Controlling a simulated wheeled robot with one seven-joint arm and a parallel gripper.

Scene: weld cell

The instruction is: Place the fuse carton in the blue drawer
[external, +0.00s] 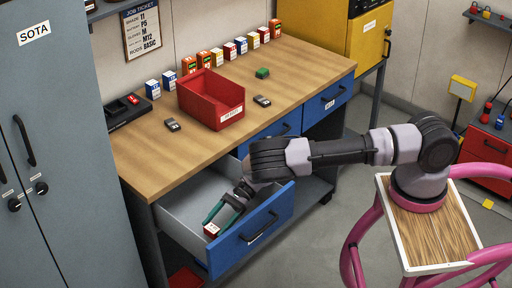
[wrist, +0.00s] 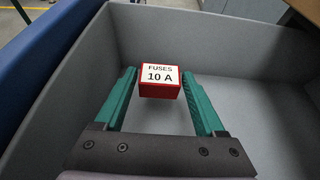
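The fuse carton (wrist: 160,90) is a small red box with a white label reading FUSES 10 A. My gripper (external: 222,212) reaches down into the drawer. The drawer has a grey inside that looks otherwise empty. I cannot tell whether the carton touches the drawer floor.
The wooden workbench (external: 150,150) above holds a red bin (external: 205,105), a row of small boxes (external: 203,60) and small devices. Other blue drawers (external: 325,100) are shut. The drawer's walls stand close around my gripper. A grey locker (external: 60,120) is at left.

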